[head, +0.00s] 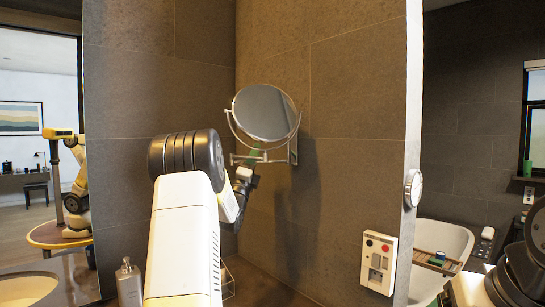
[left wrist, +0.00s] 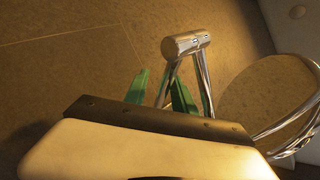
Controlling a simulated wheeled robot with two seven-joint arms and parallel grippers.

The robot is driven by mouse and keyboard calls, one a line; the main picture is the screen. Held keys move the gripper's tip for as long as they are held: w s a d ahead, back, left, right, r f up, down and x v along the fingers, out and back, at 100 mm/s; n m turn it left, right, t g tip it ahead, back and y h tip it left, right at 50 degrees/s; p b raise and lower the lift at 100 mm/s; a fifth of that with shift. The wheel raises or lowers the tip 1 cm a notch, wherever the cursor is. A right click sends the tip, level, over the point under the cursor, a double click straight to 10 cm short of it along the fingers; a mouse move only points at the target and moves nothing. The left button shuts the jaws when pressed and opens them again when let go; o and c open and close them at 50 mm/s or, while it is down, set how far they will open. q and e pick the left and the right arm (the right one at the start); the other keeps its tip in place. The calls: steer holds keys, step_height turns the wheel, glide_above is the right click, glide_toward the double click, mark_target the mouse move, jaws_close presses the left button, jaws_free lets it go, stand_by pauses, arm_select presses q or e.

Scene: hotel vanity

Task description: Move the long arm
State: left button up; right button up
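A round chrome-framed mirror (head: 266,112) is mounted on the dark tiled wall by a jointed chrome arm (head: 270,158) and a wall plate (head: 293,150). My left gripper (head: 251,157) is at the left end of this arm, just below the mirror; my own arm partly hides it. In the left wrist view, the green fingertips (left wrist: 163,92) stand apart with a chrome rod (left wrist: 169,82) between them. The rod looks nearer the right finger, and contact is unclear. A chrome joint (left wrist: 186,44) lies just beyond the fingertips. My right gripper is not in view.
A control panel (head: 378,262) is on the wall to the right. A bathtub (head: 437,243) with a wooden tray lies beyond. The wall around the mirror is clear.

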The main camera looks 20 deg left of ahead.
arm_select(q)
jaws_close()
steer(key=shift+f, duration=0.1)
stand_by(1.2)
